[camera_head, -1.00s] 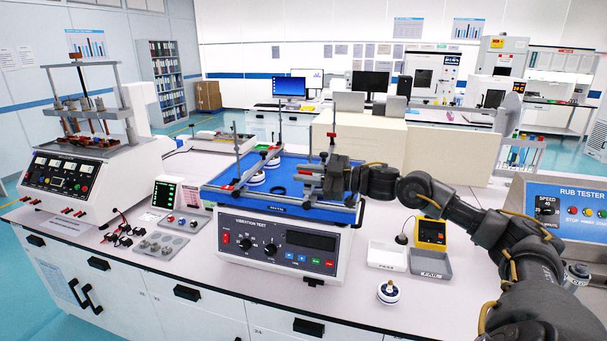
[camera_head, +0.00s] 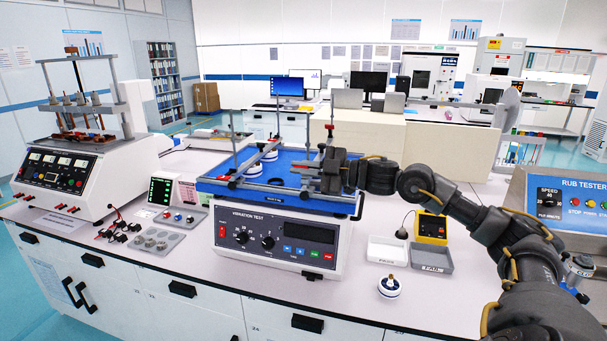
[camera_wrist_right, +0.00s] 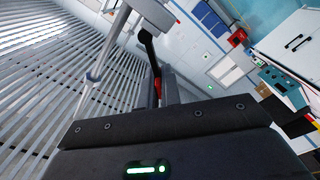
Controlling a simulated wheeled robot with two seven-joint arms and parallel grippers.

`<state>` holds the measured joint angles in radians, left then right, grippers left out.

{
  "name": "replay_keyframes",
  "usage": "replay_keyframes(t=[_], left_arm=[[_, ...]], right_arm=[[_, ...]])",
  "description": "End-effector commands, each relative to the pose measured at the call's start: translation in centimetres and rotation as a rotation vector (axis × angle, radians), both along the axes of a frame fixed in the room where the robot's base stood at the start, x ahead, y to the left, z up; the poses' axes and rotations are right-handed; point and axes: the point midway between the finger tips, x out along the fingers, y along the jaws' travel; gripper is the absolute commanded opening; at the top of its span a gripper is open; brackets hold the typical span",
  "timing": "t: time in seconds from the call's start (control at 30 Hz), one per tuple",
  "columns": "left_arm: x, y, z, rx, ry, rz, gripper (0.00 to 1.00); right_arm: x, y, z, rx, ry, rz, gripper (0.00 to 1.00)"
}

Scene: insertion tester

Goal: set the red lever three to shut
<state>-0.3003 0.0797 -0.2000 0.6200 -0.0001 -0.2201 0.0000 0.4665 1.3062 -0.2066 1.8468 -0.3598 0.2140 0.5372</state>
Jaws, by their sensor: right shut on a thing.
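The vibration test machine (camera_head: 270,237) stands mid-bench with a blue top plate (camera_head: 225,186), metal posts and cross bars. My right gripper (camera_head: 322,170) is at the right side of this plate, beside a post with a red part (camera_head: 330,127). In the right wrist view, a narrow red piece (camera_wrist_right: 158,88) with a black arm above it shows between the dark fingers, which are shut on it. It looks like a red lever; its number cannot be read, and in the head view the gripper hides most of it. My left gripper is not in view.
White round pieces (camera_head: 252,169) sit on the plate at left. Right of the machine are two small trays (camera_head: 431,258), a yellow box (camera_head: 431,228) and a blue-and-white round piece (camera_head: 389,288). A rub tester (camera_head: 563,184) stands far right. A white tester (camera_head: 90,173) is at left.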

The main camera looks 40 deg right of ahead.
Motion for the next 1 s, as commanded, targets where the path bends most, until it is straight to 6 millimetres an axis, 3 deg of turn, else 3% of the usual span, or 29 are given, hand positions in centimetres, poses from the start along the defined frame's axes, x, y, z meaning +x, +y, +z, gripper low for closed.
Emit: replay_keyframes(t=[0.1, 0.5, 0.77, 1.0], left_arm=[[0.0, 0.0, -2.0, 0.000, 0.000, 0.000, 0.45], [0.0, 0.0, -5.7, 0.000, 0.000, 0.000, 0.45], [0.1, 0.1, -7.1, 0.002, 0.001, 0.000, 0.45], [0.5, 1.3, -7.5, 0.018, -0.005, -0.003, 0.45]], right_arm=[[-0.2, 0.3, -1.0, -0.093, -0.067, 0.001, 0.00], [-0.6, 0.8, -2.4, -0.382, -0.269, -0.002, 0.00], [-0.7, 0.9, -3.0, -0.509, -0.355, -0.002, 0.00], [-0.7, 0.9, -3.2, -0.568, -0.397, -0.002, 0.00]])
